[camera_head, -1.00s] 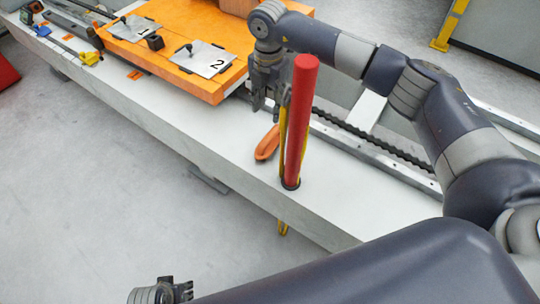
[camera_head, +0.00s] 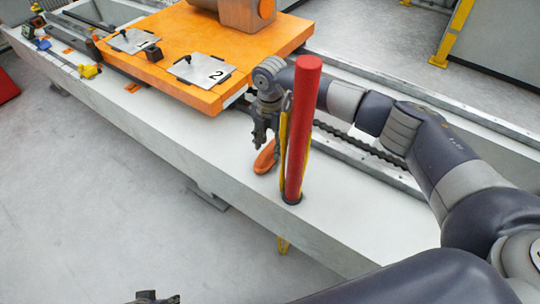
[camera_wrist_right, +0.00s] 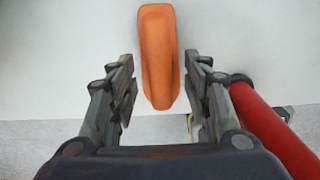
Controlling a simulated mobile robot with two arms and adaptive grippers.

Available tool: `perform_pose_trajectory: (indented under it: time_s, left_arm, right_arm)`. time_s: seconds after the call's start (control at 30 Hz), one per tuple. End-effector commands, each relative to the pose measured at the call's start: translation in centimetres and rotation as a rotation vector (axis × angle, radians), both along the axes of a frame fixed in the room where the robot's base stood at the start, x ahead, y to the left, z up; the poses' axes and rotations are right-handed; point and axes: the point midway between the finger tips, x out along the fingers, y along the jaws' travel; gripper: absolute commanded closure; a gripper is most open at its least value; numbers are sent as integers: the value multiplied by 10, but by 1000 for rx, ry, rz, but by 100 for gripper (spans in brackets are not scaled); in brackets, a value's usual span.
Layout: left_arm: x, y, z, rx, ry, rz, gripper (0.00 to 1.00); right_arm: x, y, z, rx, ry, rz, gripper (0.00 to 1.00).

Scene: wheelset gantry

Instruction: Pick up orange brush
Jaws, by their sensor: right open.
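The orange brush (camera_head: 265,157) lies on the white bench top, just left of the red post. In the right wrist view the brush (camera_wrist_right: 158,55) shows lengthwise, its lower end between the two open fingers. My right gripper (camera_head: 262,140) points down above the brush; in the wrist view its fingers (camera_wrist_right: 160,95) stand apart with nothing gripped. I cannot tell the exact gap to the brush. A small part of my left gripper (camera_head: 152,298) shows at the bottom edge of the head view; its jaws cannot be made out.
A red post (camera_head: 301,130) with yellow bars stands upright right beside the brush; it also shows in the wrist view (camera_wrist_right: 272,130). An orange platform (camera_head: 210,98) with numbered plates lies behind left. The white bench top (camera_head: 215,135) left of the brush is clear.

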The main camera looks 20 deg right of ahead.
Motion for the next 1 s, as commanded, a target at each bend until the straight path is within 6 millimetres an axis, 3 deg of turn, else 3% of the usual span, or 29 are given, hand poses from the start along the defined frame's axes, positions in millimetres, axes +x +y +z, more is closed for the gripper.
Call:
perform_pose_trajectory:
  time_s: [0.13,0.4,0.47,0.6,1.0]
  left_arm:
    - [-1,1,11,-1,-7,1,59]
    - [-2,1,15,0,-6,1,59]
    - [-2,1,14,0,-6,1,59]
    - [-2,1,14,0,-6,1,59]
    - [-1,1,16,0,-10,2,59]
  right_arm:
    - [0,1,-19,1,2,1,55]
    - [0,1,-21,1,0,1,55]
    - [0,1,-21,1,0,1,66]
    - [0,1,-21,1,0,1,98]
    - [0,0,-16,1,1,1,100]
